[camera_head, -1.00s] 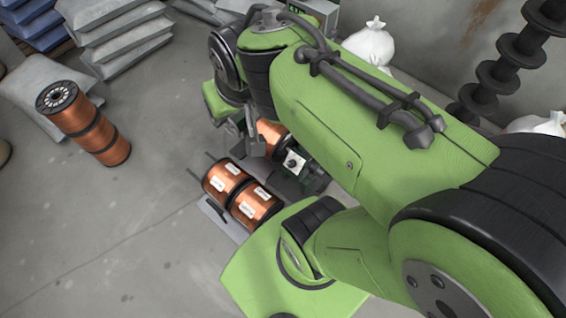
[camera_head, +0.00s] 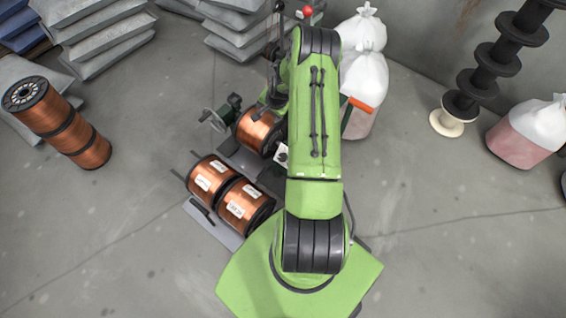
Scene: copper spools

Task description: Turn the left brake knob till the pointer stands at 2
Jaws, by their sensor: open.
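A small white dial plate (camera_head: 282,154) with a dark mark on it shows beside my arm, right of the copper spool on the stand; my arm hides part of it. I cannot tell whether it belongs to the left brake knob, and its pointer and numbers are too small to read. My gripper (camera_head: 266,106) is seen only in part, beside the upper arm and above the copper spool (camera_head: 258,131). It is open and apart from the dial plate.
A dark green part with a handwheel (camera_head: 214,118) stands left of the spool. Two copper spools (camera_head: 228,190) lie in front on a grey base. Three stacked spools (camera_head: 58,124) stand at left. White sacks (camera_head: 364,85) and a dark spool column (camera_head: 493,66) are at right.

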